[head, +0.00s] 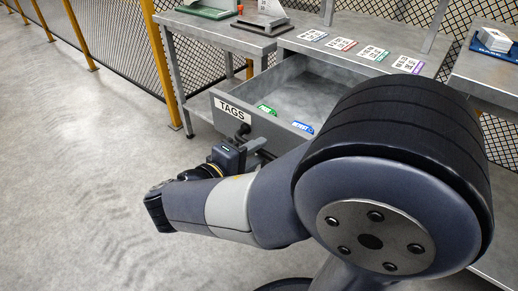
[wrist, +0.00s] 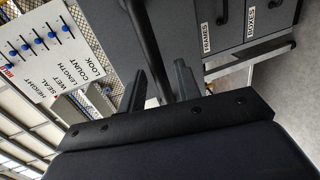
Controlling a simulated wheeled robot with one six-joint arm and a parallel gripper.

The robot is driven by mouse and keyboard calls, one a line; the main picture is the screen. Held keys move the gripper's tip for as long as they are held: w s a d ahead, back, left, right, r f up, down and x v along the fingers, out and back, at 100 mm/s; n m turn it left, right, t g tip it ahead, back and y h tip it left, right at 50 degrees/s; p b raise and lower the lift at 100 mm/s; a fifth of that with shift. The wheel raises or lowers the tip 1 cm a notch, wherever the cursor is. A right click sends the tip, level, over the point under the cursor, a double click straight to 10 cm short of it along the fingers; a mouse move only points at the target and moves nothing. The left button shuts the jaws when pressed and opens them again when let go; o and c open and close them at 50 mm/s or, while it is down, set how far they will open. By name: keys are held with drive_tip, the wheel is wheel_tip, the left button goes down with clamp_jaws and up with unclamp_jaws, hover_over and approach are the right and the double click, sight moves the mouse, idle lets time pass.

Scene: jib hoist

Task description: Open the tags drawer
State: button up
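The tags drawer (head: 225,106), with a white TAGS label on its front, is pulled well out from the grey bench in the head view. A green tag (head: 266,110) and a blue tag (head: 302,127) lie inside it. My gripper is at the drawer's front, partly hidden by my arm in the head view. In the wrist view the dark handle bar (wrist: 146,40) passes between the two fingers of my gripper (wrist: 160,80). Gaps seem to show between the bar and both fingers, so the gripper looks open around the handle.
Several cards (head: 342,43) lie on the bench top above the drawer. A blue tray (head: 490,42) sits at the right. Yellow posts and mesh fence stand behind. The wrist view shows FRAMES (wrist: 206,37) and BOXES (wrist: 264,20) labels and a slider board (wrist: 50,45). Floor at left is clear.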

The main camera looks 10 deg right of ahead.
drive_tip(key=p+v, duration=0.2)
drive_tip(key=v, duration=0.7)
drive_tip(key=shift+f, duration=0.1)
drive_tip(key=b+x, duration=0.2)
drive_tip(key=x, duration=0.8)
drive_tip(key=shift+w+d+b, duration=0.2)
drive_tip(key=shift+d+b, duration=0.1)
drive_tip(key=shift+d, duration=0.1)
